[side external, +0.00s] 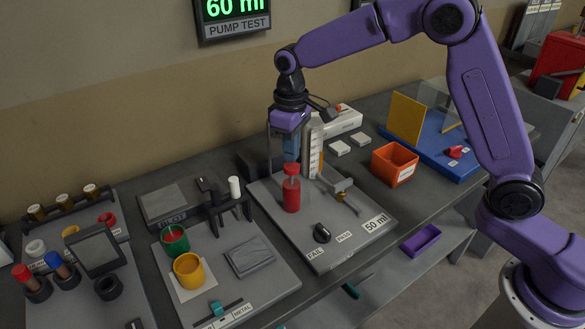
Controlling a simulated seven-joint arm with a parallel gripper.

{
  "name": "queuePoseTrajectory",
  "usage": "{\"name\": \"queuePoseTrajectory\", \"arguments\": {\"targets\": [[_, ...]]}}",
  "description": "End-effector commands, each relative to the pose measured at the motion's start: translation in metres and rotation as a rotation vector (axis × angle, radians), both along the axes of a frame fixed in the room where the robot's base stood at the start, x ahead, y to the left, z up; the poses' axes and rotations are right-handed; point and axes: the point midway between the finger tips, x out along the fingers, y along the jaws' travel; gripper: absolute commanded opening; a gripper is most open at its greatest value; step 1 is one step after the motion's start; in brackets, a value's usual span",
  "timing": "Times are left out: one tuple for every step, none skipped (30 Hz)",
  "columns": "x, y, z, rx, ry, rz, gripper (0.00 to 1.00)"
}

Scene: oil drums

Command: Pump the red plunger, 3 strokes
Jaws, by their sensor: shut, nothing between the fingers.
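The red plunger (291,170) is the knob on top of a red cylinder (291,196), which stands upright on a grey pump plate (265,188). My gripper (291,160) points straight down, right above the plunger, with its blue fingers closed. The fingertips are at or just over the knob's top; whether they touch it I cannot tell. A wall display (233,10) reads 60 ml above the words PUMP TEST.
A white graduated column (312,148) stands close behind the plunger, and a brass valve (341,193) is to its right. An orange bin (395,163) stands farther right. Left of the pump plate is another plate with a green cup (174,241) and a yellow cup (189,270).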

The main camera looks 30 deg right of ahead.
Motion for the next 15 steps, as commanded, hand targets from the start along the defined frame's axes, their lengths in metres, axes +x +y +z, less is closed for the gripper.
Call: {"name": "queuePoseTrajectory", "arguments": {"targets": [[0.0,0.0,0.001,0.0,-0.001,0.0,0.0],[0.0,0.0,0.003,0.0,-0.001,0.0,0.0],[0.0,0.0,0.005,0.001,-0.002,0.0,0.0],[0.0,0.0,0.007,0.0,-0.001,0.0,0.0],[0.0,0.0,0.01,0.0,-0.001,0.0,0.0],[0.0,0.0,0.014,0.001,-0.002,0.0,0.0],[0.0,0.0,0.016,0.001,-0.003,0.0,0.0],[0.0,0.0,0.019,0.001,-0.002,0.0,0.0],[0.0,0.0,0.022,0.001,-0.003,0.0,0.0],[0.001,0.0,0.025,0.001,-0.003,0.0,0.0],[0.001,0.0,0.027,0.001,-0.002,0.0,0.0],[0.0,0.0,0.031,0.0,-0.001,0.0,0.0],[0.0,0.0,0.033,0.001,-0.002,0.0,0.0],[0.0,0.0,0.036,0.001,-0.003,0.0,0.0],[0.0,0.0,0.04,0.001,-0.002,0.0,0.0]]}}
